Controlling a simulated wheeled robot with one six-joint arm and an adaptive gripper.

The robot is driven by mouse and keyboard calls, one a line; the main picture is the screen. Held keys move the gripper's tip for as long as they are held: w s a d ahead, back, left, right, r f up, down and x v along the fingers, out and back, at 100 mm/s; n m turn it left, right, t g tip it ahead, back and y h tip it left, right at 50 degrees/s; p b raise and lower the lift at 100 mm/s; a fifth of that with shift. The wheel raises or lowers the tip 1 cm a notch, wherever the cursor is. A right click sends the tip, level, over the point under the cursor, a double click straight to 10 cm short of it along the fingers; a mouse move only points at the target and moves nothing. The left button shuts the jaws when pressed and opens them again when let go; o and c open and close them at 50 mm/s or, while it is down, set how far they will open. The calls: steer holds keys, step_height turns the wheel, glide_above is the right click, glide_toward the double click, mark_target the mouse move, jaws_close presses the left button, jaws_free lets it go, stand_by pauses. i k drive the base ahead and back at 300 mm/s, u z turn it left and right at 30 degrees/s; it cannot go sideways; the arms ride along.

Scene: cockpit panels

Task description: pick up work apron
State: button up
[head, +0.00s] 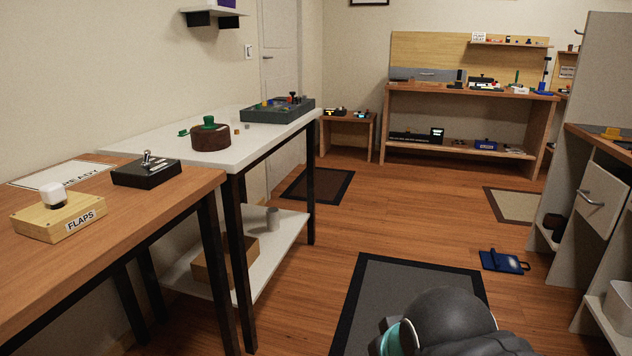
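Part of my arm shows at the bottom edge, nearer to me than the blue item. My gripper's fingers are not in view.
A grey mat (390,285) lies on the floor ahead, left of the blue item. A wooden table (130,225) and a white table (255,145) line the left. A grey cabinet (600,190) stands close on the right. Open floor lies between, toward the far workbench (400,92).

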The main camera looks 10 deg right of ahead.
mark_target(491, 259)
steer(key=i, duration=2.1)
steer(key=z, duration=0.6)
steer(key=i, duration=1.8)
steer(key=z, duration=1.6)
steer(key=i, duration=1.2)
steer(key=z, duration=0.55)
